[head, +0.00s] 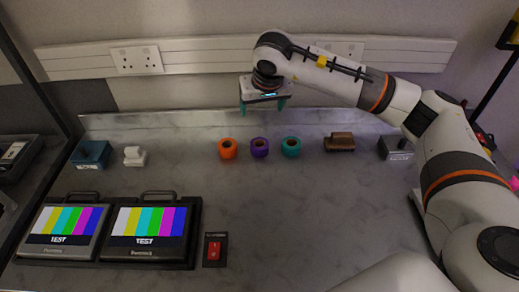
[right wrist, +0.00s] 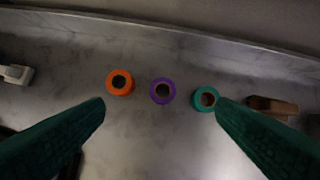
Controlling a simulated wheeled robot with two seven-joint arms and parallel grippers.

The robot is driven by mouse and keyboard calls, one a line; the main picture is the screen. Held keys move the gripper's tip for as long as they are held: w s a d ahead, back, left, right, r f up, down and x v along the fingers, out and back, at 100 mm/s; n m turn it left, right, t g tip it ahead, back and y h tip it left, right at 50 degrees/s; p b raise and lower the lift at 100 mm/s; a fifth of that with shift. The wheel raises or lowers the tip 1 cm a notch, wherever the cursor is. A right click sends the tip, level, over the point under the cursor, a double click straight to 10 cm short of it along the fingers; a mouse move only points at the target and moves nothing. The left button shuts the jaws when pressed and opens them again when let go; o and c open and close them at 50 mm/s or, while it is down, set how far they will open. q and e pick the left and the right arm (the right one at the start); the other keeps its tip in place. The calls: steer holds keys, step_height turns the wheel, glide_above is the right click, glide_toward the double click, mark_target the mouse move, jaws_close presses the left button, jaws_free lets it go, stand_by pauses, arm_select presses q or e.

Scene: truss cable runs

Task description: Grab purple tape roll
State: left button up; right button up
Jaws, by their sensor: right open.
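The purple tape roll (head: 259,148) lies on the grey worktop between an orange roll (head: 227,149) and a teal roll (head: 291,147). In the right wrist view the purple tape roll (right wrist: 163,91) shows from above, near the middle, framed between my two green fingers. My right gripper (head: 262,108) is open and empty, pointing down, above the back of the worktop and apart from the roll. Its fingers (right wrist: 160,108) also show in the right wrist view, spread wide. My left gripper is not in view.
A brown block (head: 339,142) and a grey box (head: 395,148) sit to the right. A white object (head: 134,156) and a blue box (head: 91,154) sit to the left. Two test monitors (head: 148,222) and a red switch (head: 214,250) are at the front. A wall stands behind.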

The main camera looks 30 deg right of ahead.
steer(key=b, duration=0.7)
glide_toward(259, 143)
steer(key=x, duration=0.2)
steer(key=p+x, duration=0.1)
steer(key=x, duration=0.1)
steer(key=shift+s+a+f, duration=0.1)
steer(key=shift+a+f, duration=0.1)
steer(key=shift+f, duration=0.3)
steer(key=shift+d+p+x, duration=0.15)
steer(key=shift+p+x, duration=0.3)
steer(key=shift+x, duration=0.9)
steer(key=shift+d+p+x, duration=0.15)
steer(key=shift+p+x, duration=0.3)
steer(key=shift+x, duration=0.9)
steer(key=shift+r, duration=0.2)
steer(key=c, duration=1.1)
